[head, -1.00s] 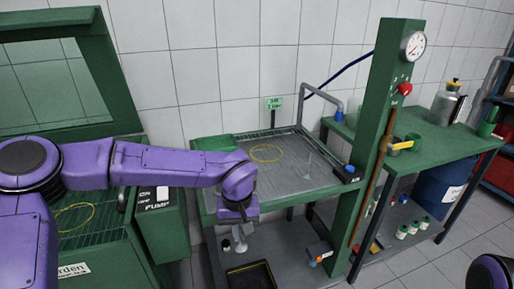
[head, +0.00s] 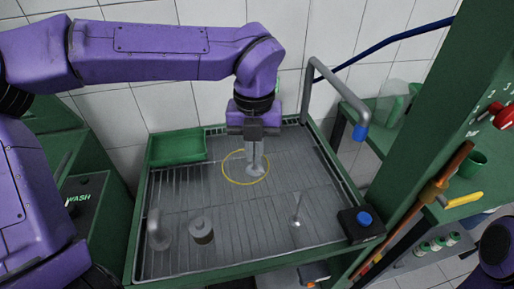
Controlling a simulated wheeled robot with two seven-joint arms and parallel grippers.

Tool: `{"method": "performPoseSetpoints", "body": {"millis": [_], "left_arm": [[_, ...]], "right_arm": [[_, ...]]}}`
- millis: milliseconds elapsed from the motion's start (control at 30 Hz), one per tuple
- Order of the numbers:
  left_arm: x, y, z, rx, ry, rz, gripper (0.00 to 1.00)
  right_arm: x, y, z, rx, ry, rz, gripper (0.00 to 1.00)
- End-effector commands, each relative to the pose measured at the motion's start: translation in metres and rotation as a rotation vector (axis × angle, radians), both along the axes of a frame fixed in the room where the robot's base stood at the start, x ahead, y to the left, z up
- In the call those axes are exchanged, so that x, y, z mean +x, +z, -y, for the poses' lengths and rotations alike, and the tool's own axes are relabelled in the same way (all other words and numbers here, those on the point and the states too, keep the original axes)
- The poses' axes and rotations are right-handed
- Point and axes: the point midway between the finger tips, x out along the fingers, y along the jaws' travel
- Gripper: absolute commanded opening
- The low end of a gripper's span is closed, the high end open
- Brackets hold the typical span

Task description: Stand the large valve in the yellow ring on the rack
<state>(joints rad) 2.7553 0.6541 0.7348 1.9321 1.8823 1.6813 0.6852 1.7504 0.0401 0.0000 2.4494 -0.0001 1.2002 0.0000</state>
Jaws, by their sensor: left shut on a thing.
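My left gripper (head: 254,136) points down over the rack and is shut on the large valve. The grey large valve (head: 256,168) hangs upright below it, its wide head at the bottom. The yellow ring (head: 224,172) lies flat on the wire rack (head: 180,262). In the head view the valve's head shows inside the ring's outline, right of its middle. I cannot tell whether the head touches the rack. The upper stem is hidden by the gripper. My right gripper is not in view.
A smaller valve (head: 296,212) stands on the rack at right. A pale jar-like part (head: 201,230) and a grey curved part (head: 158,232) stand front left. A green tray (head: 177,147) is back left, a grey spout (head: 340,88) back right, a blue-button box (head: 362,222) at the right edge.

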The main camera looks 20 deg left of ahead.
Motion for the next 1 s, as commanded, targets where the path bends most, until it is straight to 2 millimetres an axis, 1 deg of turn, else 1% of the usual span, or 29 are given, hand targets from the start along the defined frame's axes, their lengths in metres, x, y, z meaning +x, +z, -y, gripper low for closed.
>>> {"method": "performPoseSetpoints", "body": {"millis": [67, 133, 267, 300, 367, 400, 500, 733, 833, 900, 1000], "left_arm": [[0.006, 0.000, -0.005, -0.001, 0.029, -0.001, 0.00], [0.019, -0.006, -0.015, -0.001, 0.033, -0.003, 0.00], [0.053, -0.023, -0.038, 0.000, 0.031, -0.003, 0.00], [0.063, -0.029, -0.045, 0.001, 0.030, -0.004, 0.00], [0.077, -0.039, -0.055, 0.002, 0.029, -0.005, 0.00], [0.082, -0.052, -0.059, 0.001, 0.027, -0.007, 0.00], [0.096, -0.074, -0.069, 0.001, 0.027, -0.004, 0.00], [0.113, -0.102, -0.082, 0.001, 0.026, -0.003, 0.00], [0.111, -0.121, -0.081, 0.002, 0.024, -0.004, 0.00], [0.111, -0.128, -0.081, 0.001, 0.025, -0.001, 0.00], [0.112, -0.131, -0.081, -0.001, 0.025, 0.000, 0.00]], "right_arm": [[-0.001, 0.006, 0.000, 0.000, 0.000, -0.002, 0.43], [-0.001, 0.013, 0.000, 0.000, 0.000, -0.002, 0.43], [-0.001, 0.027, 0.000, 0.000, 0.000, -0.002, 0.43], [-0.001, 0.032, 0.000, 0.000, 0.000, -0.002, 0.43], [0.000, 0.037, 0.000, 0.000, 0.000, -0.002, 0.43], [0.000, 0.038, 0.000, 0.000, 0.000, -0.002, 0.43], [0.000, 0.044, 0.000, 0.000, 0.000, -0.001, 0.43], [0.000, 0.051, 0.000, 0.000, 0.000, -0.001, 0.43], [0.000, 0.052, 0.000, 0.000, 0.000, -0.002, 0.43], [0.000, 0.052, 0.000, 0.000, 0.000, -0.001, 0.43], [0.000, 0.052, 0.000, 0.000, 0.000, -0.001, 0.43]]}}
